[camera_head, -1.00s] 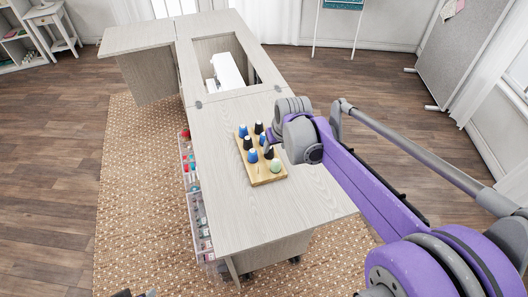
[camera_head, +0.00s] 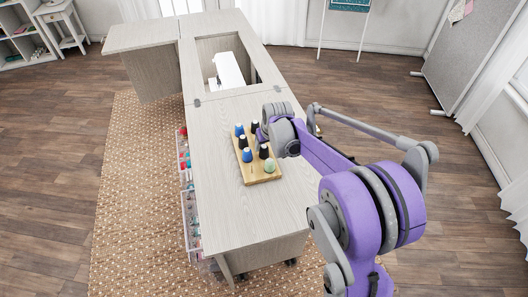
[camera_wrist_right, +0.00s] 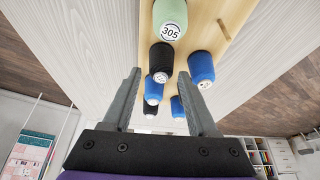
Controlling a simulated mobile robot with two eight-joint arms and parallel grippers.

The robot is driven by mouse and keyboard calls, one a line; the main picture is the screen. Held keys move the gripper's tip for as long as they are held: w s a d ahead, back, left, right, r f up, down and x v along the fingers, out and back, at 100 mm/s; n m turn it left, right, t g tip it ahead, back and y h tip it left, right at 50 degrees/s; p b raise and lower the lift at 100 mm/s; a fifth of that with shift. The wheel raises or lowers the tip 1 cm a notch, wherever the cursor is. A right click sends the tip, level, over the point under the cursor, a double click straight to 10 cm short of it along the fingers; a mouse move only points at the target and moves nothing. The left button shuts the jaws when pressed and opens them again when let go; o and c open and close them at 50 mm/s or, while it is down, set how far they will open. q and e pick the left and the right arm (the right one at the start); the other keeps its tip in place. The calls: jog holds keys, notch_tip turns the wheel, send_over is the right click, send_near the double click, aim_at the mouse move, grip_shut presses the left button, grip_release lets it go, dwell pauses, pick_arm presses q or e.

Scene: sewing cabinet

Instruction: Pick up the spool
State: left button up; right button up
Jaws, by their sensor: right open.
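Several spools of thread stand upright on a wooden spool rack (camera_head: 250,179) on the table. They include a green spool (camera_head: 270,166), a blue spool (camera_head: 247,155) and a black spool (camera_head: 264,151). In the right wrist view the green spool (camera_wrist_right: 170,18) is labelled 305, with the black spool (camera_wrist_right: 161,60) beyond it and a blue spool (camera_wrist_right: 202,68) to the right. My right gripper (camera_wrist_right: 159,76) is open and empty; the black spool appears between its fingertips. In the head view my wrist hides the fingers at the rack's far right side. My left gripper is out of view.
The pale wood sewing table (camera_head: 230,215) is bare in front of the rack. A white sewing machine (camera_head: 229,70) sits in the recess behind. Clear drawers (camera_head: 191,205) with small supplies hang along the table's left side.

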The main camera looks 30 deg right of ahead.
aim_at(264, 147)
jog(key=x, duration=0.3)
jog(key=shift+w+f, duration=0.25)
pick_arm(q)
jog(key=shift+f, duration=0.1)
pick_arm(e)
grip_shut()
jog(key=shift+r, duration=0.2)
pick_arm(q)
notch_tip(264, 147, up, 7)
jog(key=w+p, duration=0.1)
jog(key=p, duration=0.4)
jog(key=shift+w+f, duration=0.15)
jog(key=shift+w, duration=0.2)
pick_arm(e)
notch_tip(264, 147, up, 10)
jog(key=shift+f, duration=0.15)
jog(key=shift+s, duration=0.1)
